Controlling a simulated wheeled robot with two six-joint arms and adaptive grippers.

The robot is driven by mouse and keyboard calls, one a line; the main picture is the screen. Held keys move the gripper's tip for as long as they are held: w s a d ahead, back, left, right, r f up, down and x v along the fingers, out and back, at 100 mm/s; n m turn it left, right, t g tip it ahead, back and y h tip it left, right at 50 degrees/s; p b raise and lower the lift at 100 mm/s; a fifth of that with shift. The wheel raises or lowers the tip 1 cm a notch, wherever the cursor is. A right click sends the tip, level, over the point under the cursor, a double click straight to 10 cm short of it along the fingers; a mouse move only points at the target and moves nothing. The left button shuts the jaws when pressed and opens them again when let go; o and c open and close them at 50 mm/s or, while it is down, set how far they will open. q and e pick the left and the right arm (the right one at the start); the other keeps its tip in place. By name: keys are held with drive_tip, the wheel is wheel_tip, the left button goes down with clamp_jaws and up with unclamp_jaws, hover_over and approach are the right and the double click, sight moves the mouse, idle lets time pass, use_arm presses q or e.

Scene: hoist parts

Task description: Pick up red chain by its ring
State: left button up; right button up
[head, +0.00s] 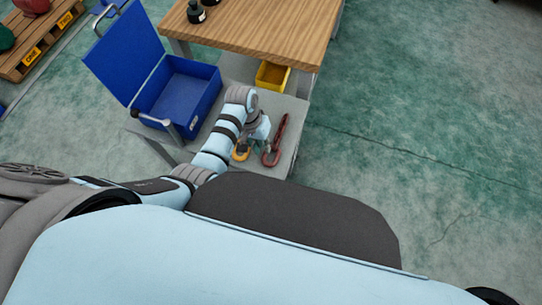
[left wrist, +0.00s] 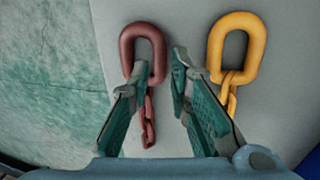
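The red chain (head: 277,137) lies on the grey surface, its large ring at the near end in the head view. In the left wrist view the red ring (left wrist: 158,46) is at top centre-left, with smaller links (left wrist: 148,132) trailing below it. My left gripper (left wrist: 160,64) is open. Its left finger overlaps the ring's lower part, and the ring's right side shows between the fingertips. I cannot tell whether they touch. In the head view my left gripper (head: 259,147) is between the red chain and the yellow ring, partly hidden by its arm. My right gripper is not in view.
A yellow chain ring (left wrist: 251,45) lies close to the right finger; it also shows in the head view (head: 240,155). An open blue toolbox (head: 205,75) and a yellow bin (head: 272,80) stand behind. A wooden tabletop (head: 270,32) overhangs at the back.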

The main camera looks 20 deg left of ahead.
use_arm(q)
drive_tip(key=f, duration=0.3)
drive_tip(key=shift+s+d+b, duration=0.15)
drive_tip(key=shift+d+b, duration=0.1)
drive_tip(key=shift+b, duration=0.15)
drive_tip(key=shift+r, duration=0.15)
clamp_jaws()
